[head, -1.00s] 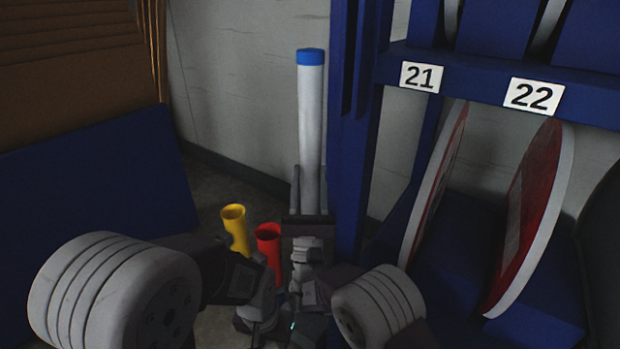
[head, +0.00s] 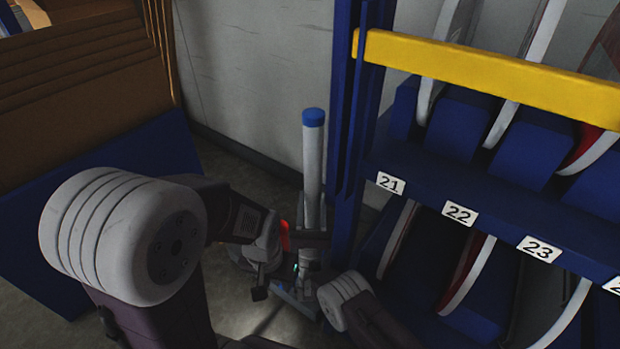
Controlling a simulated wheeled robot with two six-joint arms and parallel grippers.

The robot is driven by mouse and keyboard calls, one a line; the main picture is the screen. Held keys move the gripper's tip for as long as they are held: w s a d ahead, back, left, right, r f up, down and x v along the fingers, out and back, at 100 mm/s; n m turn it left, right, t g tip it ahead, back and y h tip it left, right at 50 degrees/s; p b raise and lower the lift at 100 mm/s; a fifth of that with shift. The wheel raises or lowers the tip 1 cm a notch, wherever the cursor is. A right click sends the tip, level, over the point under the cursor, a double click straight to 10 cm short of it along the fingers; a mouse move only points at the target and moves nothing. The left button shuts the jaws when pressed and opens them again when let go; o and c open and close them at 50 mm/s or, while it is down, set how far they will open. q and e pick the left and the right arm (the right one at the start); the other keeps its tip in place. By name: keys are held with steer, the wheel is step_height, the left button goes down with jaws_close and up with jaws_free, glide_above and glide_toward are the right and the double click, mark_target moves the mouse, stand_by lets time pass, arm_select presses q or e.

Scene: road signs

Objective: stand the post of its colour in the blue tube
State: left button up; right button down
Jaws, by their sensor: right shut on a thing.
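The post (head: 313,155) is a pale upright pole with a blue cap, in the middle of the head view. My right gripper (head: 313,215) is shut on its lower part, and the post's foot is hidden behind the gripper. My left gripper (head: 262,290) is lower and to the left of the post, pointing down near the floor. Its fingers are dark and small, and I cannot tell whether they are open. A strip of the red tube (head: 284,236) shows between the two grippers. I cannot make out the blue tube; my arms cover that area.
A blue rack (head: 430,185) with a yellow rail (head: 490,75) and numbered slots holding signs stands close on the right. A grey wall (head: 240,70) is behind the post. A blue panel (head: 90,200) stands at the left. Some floor is bare at the lower middle.

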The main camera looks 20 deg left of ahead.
steer(key=shift+s+d, duration=0.1)
step_height(320, 180, down, 20)
steer(key=b, duration=2)
steer(key=shift+f+b, duration=1.3)
steer(key=c, duration=0.7)
jaws_free()
steer(key=shift+f, duration=0.15)
